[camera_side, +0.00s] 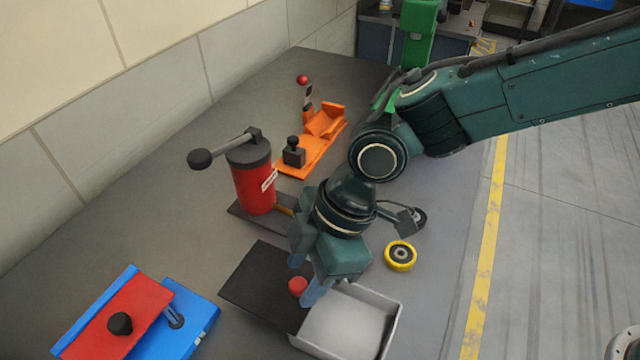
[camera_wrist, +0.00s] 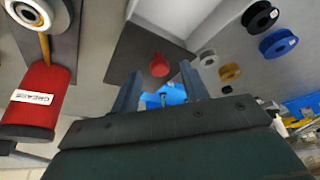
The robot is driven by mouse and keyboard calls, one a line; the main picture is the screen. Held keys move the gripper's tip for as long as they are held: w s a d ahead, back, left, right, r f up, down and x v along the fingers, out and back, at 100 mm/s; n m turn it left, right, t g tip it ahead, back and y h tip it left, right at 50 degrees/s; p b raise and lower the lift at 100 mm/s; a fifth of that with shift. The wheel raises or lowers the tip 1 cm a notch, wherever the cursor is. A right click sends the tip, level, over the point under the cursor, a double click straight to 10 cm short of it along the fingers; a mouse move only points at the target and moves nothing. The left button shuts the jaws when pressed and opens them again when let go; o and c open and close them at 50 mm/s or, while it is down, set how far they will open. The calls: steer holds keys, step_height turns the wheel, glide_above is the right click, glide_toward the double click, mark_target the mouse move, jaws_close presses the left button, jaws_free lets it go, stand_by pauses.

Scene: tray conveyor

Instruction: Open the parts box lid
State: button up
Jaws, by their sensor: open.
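The parts box (camera_side: 345,325) is a pale grey open-topped tray near the bottom middle of the side view. Its dark flat lid (camera_side: 258,288) lies to its left, leaving the pale interior largely uncovered. A red knob (camera_side: 298,286) stands near the lid's right edge. In the wrist view the knob (camera_wrist: 159,65) sits on the dark lid (camera_wrist: 132,52), beside the pale box (camera_wrist: 178,14). My gripper (camera_side: 306,278) is open and empty, close over the knob. Its fingers (camera_wrist: 160,86) show a gap around the knob's line; I cannot tell whether they touch it.
A red grease cylinder (camera_side: 253,185) with a lever handle stands behind the lid. A blue and red fixture (camera_side: 190,333) sits at the lower left. An orange fixture (camera_side: 318,140) stands farther back. A yellow wheel (camera_side: 400,255) lies right of my gripper.

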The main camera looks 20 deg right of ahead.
steer(key=v, duration=1.3)
steer(key=shift+d, duration=0.1)
steer(key=s+d+r+m+t+h, duration=0.1)
steer(key=d+r+m+t, duration=0.2)
steer(key=d, duration=0.8)
steer(key=d+r+m+t, duration=0.1)
steer(key=d+r+m, duration=0.3)
steer(key=d, duration=0.6)
steer(key=s+d+f+m+h, duration=0.1)
steer(key=s+d+m, duration=0.4)
steer(key=d, duration=0.3)
steer(key=s+d+f+m+t+h, duration=0.1)
steer(key=s+d+f+m+h, duration=0.1)
steer(key=s+d+m, duration=0.4)
steer(key=shift+s+d+f+t, duration=0.3)
steer(key=shift+s+d, duration=0.15)
steer(key=shift+d, duration=0.6)
